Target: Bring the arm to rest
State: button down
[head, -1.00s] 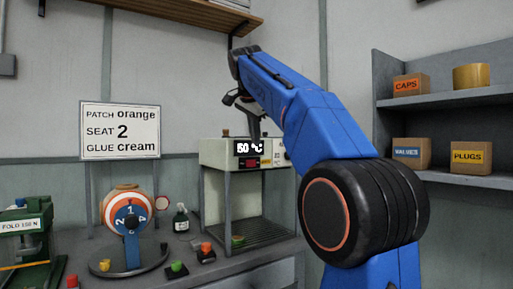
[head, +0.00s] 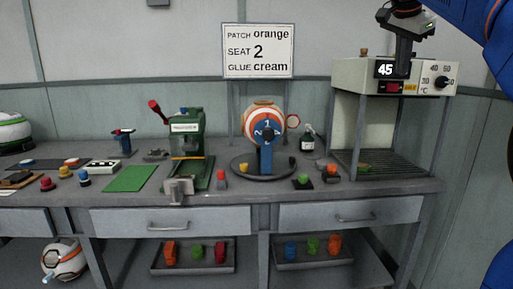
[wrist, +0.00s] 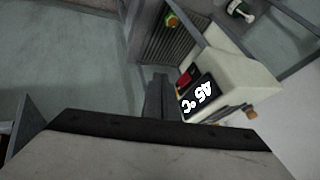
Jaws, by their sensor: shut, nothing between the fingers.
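My gripper (head: 402,72) is at the upper right of the head view, pointing down in front of the cream heater box (head: 425,80). Its dark fingers (wrist: 158,97) are together and empty in the wrist view. The heater's display reads 45 and its rack (head: 390,162) shows below the box. I cannot tell whether the fingertips touch the box. Part of my blue arm shows at the right edge.
An orange and white ball (head: 264,112) sits on a round stand. A green press (head: 187,150) stands left of it. Small coloured pieces and a bottle (head: 308,138) are on the grey bench (head: 215,200). A sign (head: 258,50) hangs behind.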

jog(key=s+a+f+n+y, duration=0.1)
jog(key=s+a+f+n, duration=0.3)
jog(key=s+f, duration=0.6)
jog(key=s+a+f+n+y, duration=0.2)
jog(key=s+a+f+n, duration=0.3)
jog(key=s+f, duration=0.6)
jog(key=s+a+f+n+g+y, duration=0.1)
jog(key=s+a+f+n, duration=0.3)
jog(key=s+f, duration=0.7)
notch_tip(320, 180, down, 16)
jog(key=shift+a+r+n, duration=0.1)
jog(key=shift+a+n, duration=0.3)
jog(key=shift+n, duration=0.7)
